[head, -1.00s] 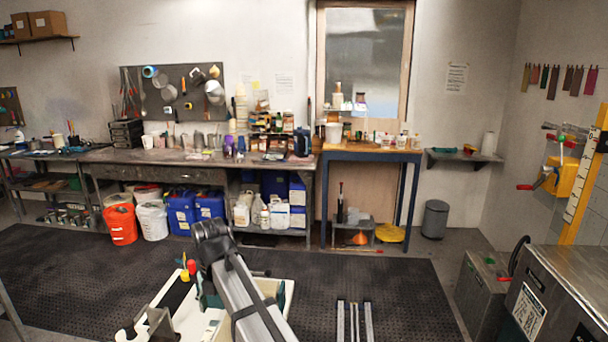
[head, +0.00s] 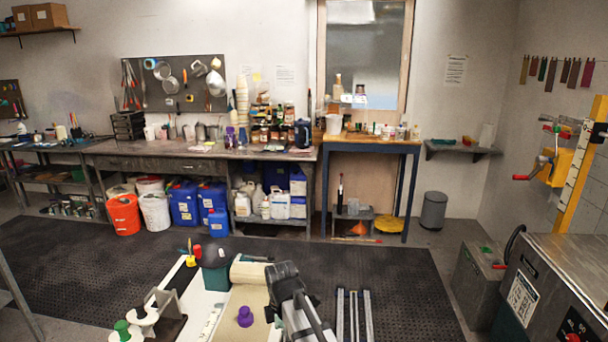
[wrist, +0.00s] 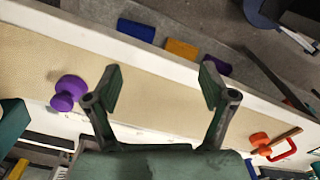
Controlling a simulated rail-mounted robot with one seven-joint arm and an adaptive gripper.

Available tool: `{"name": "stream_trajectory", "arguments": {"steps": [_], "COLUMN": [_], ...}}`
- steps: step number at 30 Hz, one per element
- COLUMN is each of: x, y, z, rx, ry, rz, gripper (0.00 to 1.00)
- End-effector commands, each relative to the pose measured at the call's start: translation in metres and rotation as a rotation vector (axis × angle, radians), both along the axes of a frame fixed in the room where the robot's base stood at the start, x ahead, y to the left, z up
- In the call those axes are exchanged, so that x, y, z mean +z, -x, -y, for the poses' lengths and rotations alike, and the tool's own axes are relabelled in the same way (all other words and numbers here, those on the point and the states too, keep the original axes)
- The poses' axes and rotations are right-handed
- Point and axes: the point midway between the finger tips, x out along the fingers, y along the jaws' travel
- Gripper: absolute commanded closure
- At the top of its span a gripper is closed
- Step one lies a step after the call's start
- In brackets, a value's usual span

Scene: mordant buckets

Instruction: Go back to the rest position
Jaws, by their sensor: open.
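My gripper (wrist: 160,85) is open and empty in the wrist view, its two fingers spread above a beige strip (wrist: 210,118). My arm (head: 293,305) rises at the bottom middle of the head view; its fingers cannot be made out there. A purple knob (wrist: 70,92) stands on the beige strip, left of the left finger and apart from it. It also shows in the head view (head: 245,316), left of my arm.
A white-edged bench (head: 205,305) carries a dark green drum (head: 215,277) and white spools (head: 142,318). An orange-handled tool (wrist: 268,143) lies right of my gripper. Blue (wrist: 136,30) and orange (wrist: 181,48) blocks lie beyond the bench edge.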

Motion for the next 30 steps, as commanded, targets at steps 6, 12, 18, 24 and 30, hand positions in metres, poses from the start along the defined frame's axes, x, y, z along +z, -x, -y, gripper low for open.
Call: {"name": "stream_trajectory", "arguments": {"steps": [6, 12, 18, 24, 30], "x": [-0.074, -0.124, -0.153, -0.173, -0.218], "y": [0.033, 0.069, 0.098, 0.126, 0.152], "z": [0.093, 0.158, 0.198, 0.226, 0.229], "rx": [-0.642, -1.189, -1.570, -1.871, -1.917], "ry": [0.001, 0.000, -0.003, -0.004, 0.054], "rz": [-0.004, -0.002, 0.000, 0.000, -0.041], "gripper": [0.17, 0.17, 0.17, 0.17, 0.17]}}
